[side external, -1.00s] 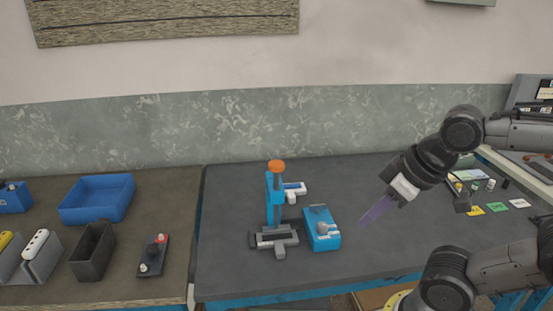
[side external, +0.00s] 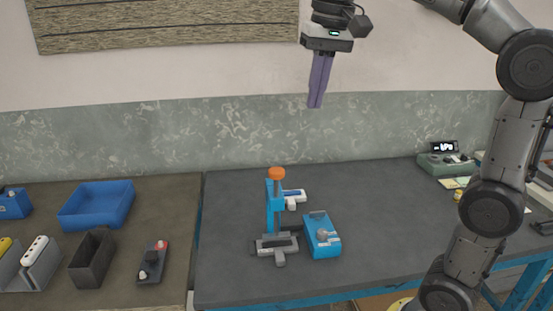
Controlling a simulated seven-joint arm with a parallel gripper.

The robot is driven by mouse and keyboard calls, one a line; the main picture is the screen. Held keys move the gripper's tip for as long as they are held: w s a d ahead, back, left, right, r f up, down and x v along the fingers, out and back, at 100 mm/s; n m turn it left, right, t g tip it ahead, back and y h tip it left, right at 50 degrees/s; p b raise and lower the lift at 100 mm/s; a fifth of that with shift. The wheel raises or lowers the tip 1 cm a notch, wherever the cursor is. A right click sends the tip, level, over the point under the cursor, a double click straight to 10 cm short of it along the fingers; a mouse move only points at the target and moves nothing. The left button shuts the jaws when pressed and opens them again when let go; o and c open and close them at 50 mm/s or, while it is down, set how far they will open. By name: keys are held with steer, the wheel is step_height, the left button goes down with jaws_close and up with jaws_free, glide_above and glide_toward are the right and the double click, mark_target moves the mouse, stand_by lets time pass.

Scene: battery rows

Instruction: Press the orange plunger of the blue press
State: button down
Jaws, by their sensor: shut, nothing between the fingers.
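The blue press (side external: 273,212) stands upright on the dark tabletop, left of the table's middle, with a grey base at its foot. Its orange plunger (side external: 276,173) is a round knob on top of the column, standing up. My gripper (side external: 315,105) is shut and empty. It points down, high above the table and to the right of the plunger, well apart from it. Its purple fingers show against the wall.
A blue device (side external: 322,235) sits just right of the press, and a small white and blue part (side external: 294,198) is close behind it. On the left table are a blue bin (side external: 97,205), a dark bin (side external: 92,258) and a small dark holder (side external: 152,262). The tabletop right of the blue device is clear.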

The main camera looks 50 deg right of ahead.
steer(key=w+d+m+g, duration=0.1)
steer(key=w+d, duration=0.1)
steer(key=w, duration=0.5)
steer(key=g, duration=0.1)
glide_above(276, 170)
step_height(276, 170, down, 6)
steer(key=r, duration=0.1)
steer(key=shift+d+f+m, duration=0.1)
steer(key=shift+f+m, duration=0.1)
steer(key=shift+m, duration=0.1)
steer(key=shift+f, duration=0.1)
step_height(276, 170, down, 14)
steer(key=shift+r, duration=0.1)
